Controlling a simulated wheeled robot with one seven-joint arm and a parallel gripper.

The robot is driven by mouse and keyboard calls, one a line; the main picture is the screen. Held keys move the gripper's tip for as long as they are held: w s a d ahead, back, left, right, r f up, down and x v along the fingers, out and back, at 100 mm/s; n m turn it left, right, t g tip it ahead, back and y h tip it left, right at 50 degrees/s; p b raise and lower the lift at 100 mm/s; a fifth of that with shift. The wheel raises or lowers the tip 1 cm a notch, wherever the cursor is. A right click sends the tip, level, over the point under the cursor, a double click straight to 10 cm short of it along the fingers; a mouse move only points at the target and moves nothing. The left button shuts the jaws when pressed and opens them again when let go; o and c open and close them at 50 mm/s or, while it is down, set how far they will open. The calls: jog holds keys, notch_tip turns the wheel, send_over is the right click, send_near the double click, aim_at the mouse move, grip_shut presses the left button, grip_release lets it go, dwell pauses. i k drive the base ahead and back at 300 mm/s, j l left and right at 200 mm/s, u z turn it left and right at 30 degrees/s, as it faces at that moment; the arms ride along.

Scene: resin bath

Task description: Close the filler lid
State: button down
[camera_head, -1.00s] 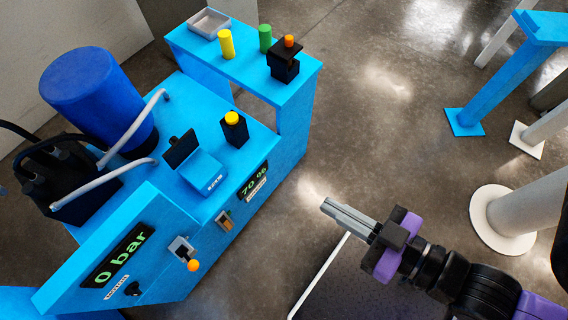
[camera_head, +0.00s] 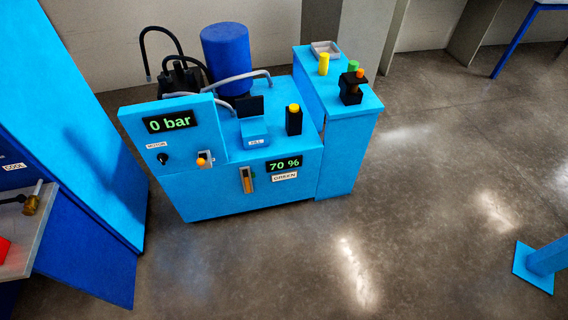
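The filler lid (camera_head: 249,105) is a small black flap. It stands raised at the back of a small blue box (camera_head: 254,126) labelled FILL, on top of the light blue machine. The lid looks open. The filler opening itself is hard to make out. My gripper is not in view.
A black block with a yellow knob (camera_head: 294,120) stands right of the filler. A grey hose (camera_head: 240,77) runs behind it near a dark blue drum (camera_head: 226,58). A tall blue cabinet (camera_head: 85,110) is at left. The floor (camera_head: 300,260) in front is clear.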

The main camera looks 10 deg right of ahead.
aim_at(248, 105)
jog(key=k, duration=0.1)
jog(key=i+j, duration=0.15)
jog(key=i, duration=0.35)
jog(key=i+j, duration=0.15)
jog(key=i, duration=0.3)
jog(key=i+j, duration=0.1)
jog(key=i, duration=0.4)
jog(key=i+j, duration=0.15)
jog(key=i, duration=0.3)
